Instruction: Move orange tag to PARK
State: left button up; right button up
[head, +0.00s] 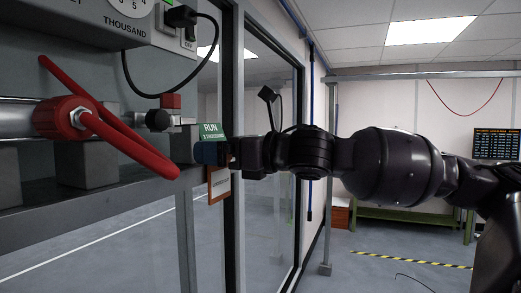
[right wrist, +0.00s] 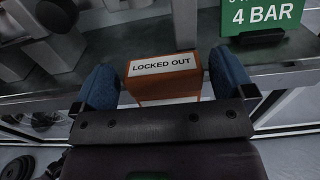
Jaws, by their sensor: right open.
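The orange tag (right wrist: 166,68) has a white "LOCKED OUT" label and shows between the two blue fingertips of my right gripper (right wrist: 162,84) in the right wrist view. The jaws stand apart, with a gap to the tag on each side. In the head view the tag (head: 219,184) hangs at the shelf's right end, just below my right gripper (head: 212,153). The gripper partly hides the tag's upper part and what it hangs from. No marking that reads PARK shows. My left gripper is not in view.
A green "RUN" sign (head: 210,132) stands right behind the gripper. A red lever valve (head: 68,118) on a pipe and a grey box (head: 125,25) with a black cable lie left. The wrist view shows a green "4 BAR" sign (right wrist: 264,17). Glass panels stand behind.

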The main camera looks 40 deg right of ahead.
jog(key=p+v, duration=0.3)
jog(key=v, duration=0.4)
jog(key=shift+s+d, duration=0.2)
jog(key=shift+s, duration=0.1)
dwell(0.8)
